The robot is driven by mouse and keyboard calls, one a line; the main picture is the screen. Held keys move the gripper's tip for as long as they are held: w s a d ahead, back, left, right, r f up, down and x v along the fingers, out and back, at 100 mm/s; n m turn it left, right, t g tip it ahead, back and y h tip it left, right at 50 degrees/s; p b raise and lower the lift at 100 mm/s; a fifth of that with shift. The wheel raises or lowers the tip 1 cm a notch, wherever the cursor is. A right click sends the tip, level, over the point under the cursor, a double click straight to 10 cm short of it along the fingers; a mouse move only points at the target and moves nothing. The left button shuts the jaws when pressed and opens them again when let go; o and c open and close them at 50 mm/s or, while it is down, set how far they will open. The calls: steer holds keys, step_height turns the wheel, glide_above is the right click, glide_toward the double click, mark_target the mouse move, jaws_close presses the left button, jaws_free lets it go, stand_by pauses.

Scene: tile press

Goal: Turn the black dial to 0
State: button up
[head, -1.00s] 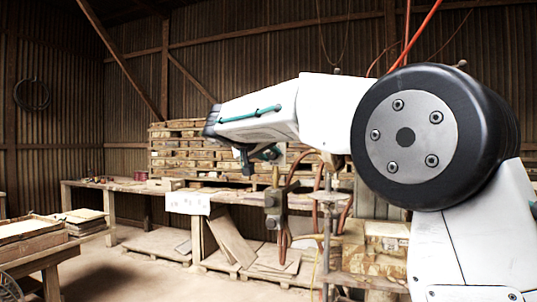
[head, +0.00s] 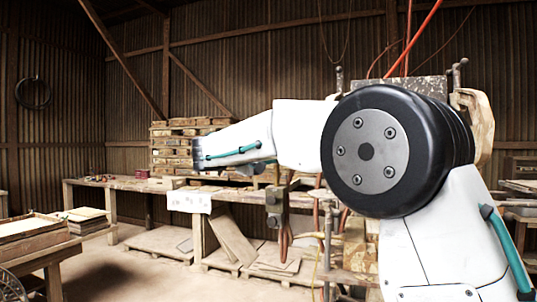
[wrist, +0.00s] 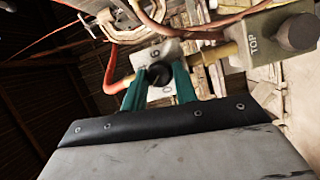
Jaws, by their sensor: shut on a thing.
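The black dial (wrist: 158,74) sits on a pale metal plate (wrist: 171,48) in the wrist view. One mark, like a G or 6, shows above the dial, and a mark like a 0 shows below it. My gripper (wrist: 159,80) has its two teal fingers on either side of the dial and is shut on it. I cannot tell which mark the dial points to. In the head view my own arm hides the dial and the fingers.
A block marked TOP with a round grey knob (wrist: 298,33) stands right of the dial. Orange-red hoses (wrist: 116,68) run close around the plate. In the head view a workbench (head: 130,184) and stacked pallets (head: 180,140) stand behind; open floor (head: 120,270) lies at left.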

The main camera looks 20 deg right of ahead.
steer(key=shift+f+n+t+h, duration=0.2)
steer(key=shift+n+t, duration=0.45)
steer(key=shift+n, duration=1.2)
steer(key=shift+r+n+t+h, duration=0.1)
steer(key=shift+n+t+h, duration=0.45)
steer(key=shift+n, duration=1.35)
steer(key=shift+f+n+t+h, duration=0.15)
steer(key=shift+n+t, duration=0.65)
steer(key=shift+n, duration=1.05)
steer(key=o, duration=1)
steer(key=shift+c, duration=0.2)
steer(key=v, duration=0.8)
steer(key=shift+d, duration=0.1)
